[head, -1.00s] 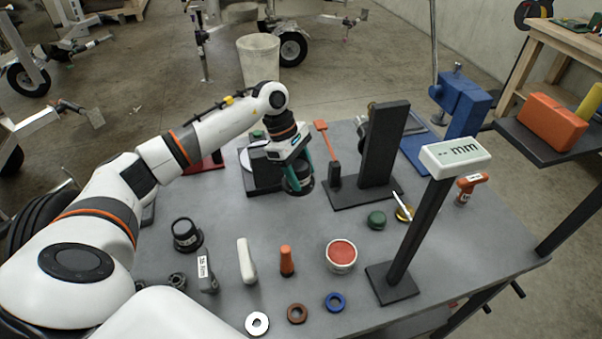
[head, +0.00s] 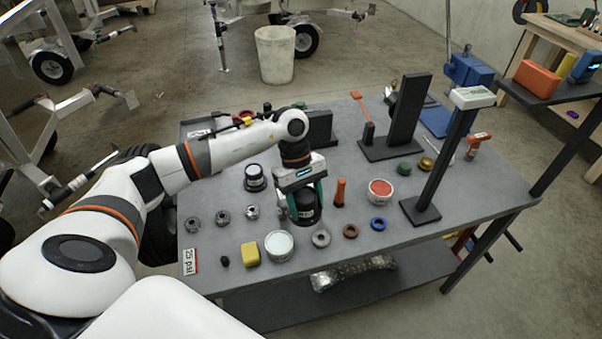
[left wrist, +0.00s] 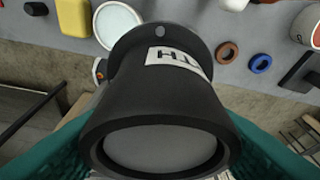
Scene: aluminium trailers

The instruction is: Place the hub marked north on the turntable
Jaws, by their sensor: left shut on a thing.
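My left gripper (head: 302,200) is shut on a black flanged hub (head: 306,212), held over the front middle of the table. In the left wrist view the hub (left wrist: 150,105) fills the middle between the teal fingers. Its white label (left wrist: 178,57) shows upside down; only the end letters, seemingly TH, can be read, so I cannot confirm the whole word. A second black hub with a pale top (head: 255,178) stands on the table left of the gripper. I cannot make out the turntable; my forearm covers the area beside the black block (head: 321,126).
Near the gripper are an orange handle (head: 340,192), a tub with red contents (head: 380,191), a pale-topped tub (head: 279,245), a yellow block (head: 250,254) and several rings. A display post (head: 437,165) and a tall black stand (head: 407,115) rise to the right.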

